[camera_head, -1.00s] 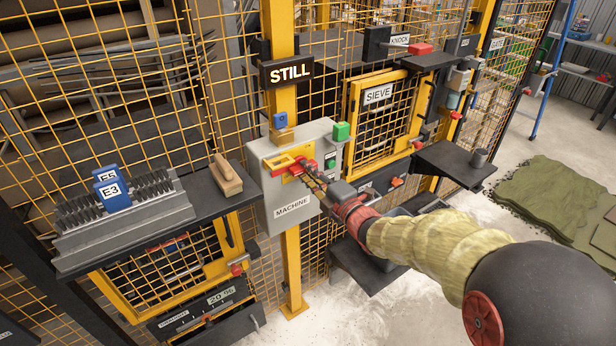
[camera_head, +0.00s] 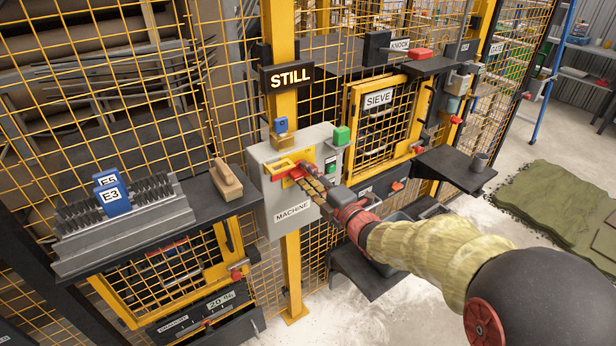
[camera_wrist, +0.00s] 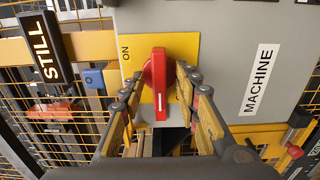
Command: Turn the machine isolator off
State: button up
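The isolator is a red rotary handle (camera_wrist: 159,75) on a yellow plate (camera_wrist: 190,45) marked ON, on the front of a grey box labelled MACHINE (camera_head: 292,212). In the wrist view its white-marked end points down the picture, which runs sideways along the box. The handle shows in the head view (camera_head: 296,173), partly behind my gripper (camera_head: 309,183). In the wrist view the fingers of my gripper (camera_wrist: 160,82) stand on either side of the handle, with narrow gaps of yellow plate showing; firm contact is not visible. An OFF mark is not visible.
A lit sign (camera_head: 289,77) above the box reads STILL. A dark shelf (camera_head: 205,201) with a wooden brush (camera_head: 226,180) lies left. Yellow mesh fencing surrounds the box.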

jog(key=v, duration=1.2)
